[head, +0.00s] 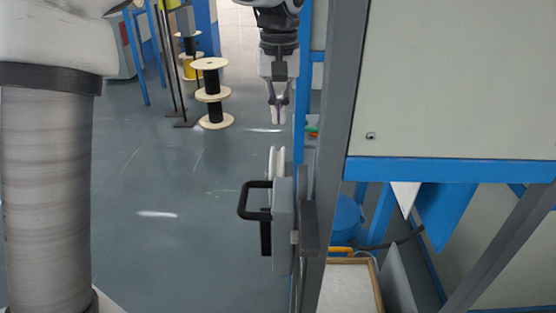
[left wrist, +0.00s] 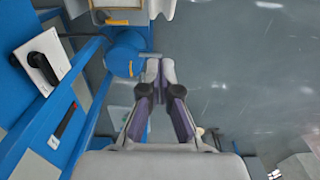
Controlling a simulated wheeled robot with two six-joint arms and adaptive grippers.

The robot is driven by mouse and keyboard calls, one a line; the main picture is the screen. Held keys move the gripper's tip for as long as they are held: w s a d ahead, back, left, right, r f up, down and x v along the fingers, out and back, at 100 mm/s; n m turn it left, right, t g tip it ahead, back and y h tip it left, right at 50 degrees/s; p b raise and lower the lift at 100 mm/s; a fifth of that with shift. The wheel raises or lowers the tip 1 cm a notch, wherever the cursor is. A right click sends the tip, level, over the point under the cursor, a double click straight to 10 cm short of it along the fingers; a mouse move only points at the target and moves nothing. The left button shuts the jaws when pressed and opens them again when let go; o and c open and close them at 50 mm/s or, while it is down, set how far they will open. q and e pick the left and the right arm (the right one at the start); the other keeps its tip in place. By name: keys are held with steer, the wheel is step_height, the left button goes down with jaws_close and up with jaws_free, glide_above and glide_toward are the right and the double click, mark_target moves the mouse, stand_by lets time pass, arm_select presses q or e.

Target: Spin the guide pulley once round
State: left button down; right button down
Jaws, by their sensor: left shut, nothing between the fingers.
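The guide pulley (head: 275,172) shows edge-on in the head view as a pale, narrow wheel at the top of a grey bracket (head: 283,225). The bracket has a black loop handle (head: 256,200) on its left side and stands beside a grey post. My left gripper (head: 278,121) points down beyond and above the pulley in the picture, apart from it. Its fingers are together and empty; they also show in the left wrist view (left wrist: 161,72). I cannot make out the pulley for certain in that view. My right gripper is not in view.
A grey upright post (head: 344,115) and a machine panel (head: 455,85) with blue frame stand close on the right. A wood-rimmed tray (head: 377,283) lies low behind the post. Wooden spools (head: 213,97) stand at the back left. The floor left of the bracket is clear.

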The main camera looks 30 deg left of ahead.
arm_select(q)
steer(key=s+d, duration=0.1)
steer(key=s+d+b, duration=0.1)
steer(key=s, duration=0.1)
steer(key=s+d, duration=0.1)
steer(key=shift+s+f+b, duration=0.1)
steer(key=shift+s+b, duration=0.2)
steer(key=shift+s, duration=0.1)
steer(key=shift+w+a, duration=0.1)
steer(key=shift+f, duration=0.1)
steer(key=shift+f, duration=0.3)
steer(key=shift+f+b, duration=0.3)
steer(key=shift+f, duration=0.15)
steer(key=w+a+f+p, duration=0.1)
steer(key=w+a+f, duration=0.1)
steer(key=w+f, duration=0.2)
steer(key=shift+w+a+f, duration=0.25)
steer(key=shift+a+f, duration=0.15)
steer(key=shift+f, duration=0.95)
